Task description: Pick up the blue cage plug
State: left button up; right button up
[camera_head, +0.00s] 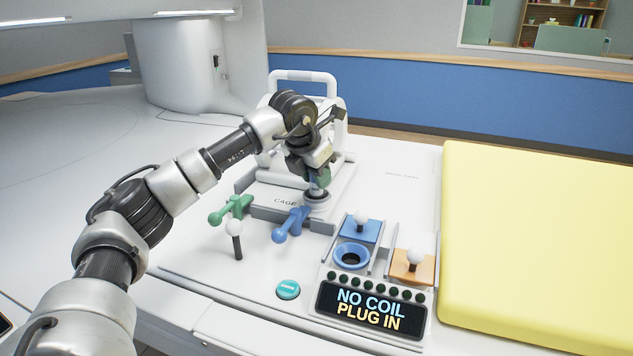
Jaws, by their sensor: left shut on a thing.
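My left gripper (318,172) points down over the CAGE-labelled holder (284,200) and is shut on the cage plug. Of the plug (317,190), only a small bluish part shows below the fingers, above a round grey piece. The fingers and wrist hide the rest. I cannot tell whether the plug is clear of the holder. A blue ring socket (351,256) in front and to the right is empty. My right gripper is not in view.
A green lever (231,209) and a blue lever (290,225) stand left of the socket. A display (371,310) reads "NO COIL PLUG IN". A white-handled frame (335,95) stands behind the gripper. A yellow pad (540,240) fills the right.

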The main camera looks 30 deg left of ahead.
pick_arm(q)
jog(key=r, duration=0.4)
jog(key=shift+d+r, duration=0.2)
jog(key=shift+r, duration=0.2)
jog(key=s+d+r, duration=0.5)
jog(key=d+r, duration=0.1)
jog(key=d, duration=0.4)
jog(key=shift+d+r, duration=0.15)
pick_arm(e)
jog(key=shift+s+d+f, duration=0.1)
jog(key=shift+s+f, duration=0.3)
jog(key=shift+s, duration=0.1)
pick_arm(q)
jog(key=shift+w, duration=0.1)
jog(key=shift+r+p, duration=0.1)
jog(key=shift+p, duration=0.2)
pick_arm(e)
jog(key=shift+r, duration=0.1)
pick_arm(q)
notch_tip(320, 180, up, 2)
jog(key=shift+p, duration=0.9)
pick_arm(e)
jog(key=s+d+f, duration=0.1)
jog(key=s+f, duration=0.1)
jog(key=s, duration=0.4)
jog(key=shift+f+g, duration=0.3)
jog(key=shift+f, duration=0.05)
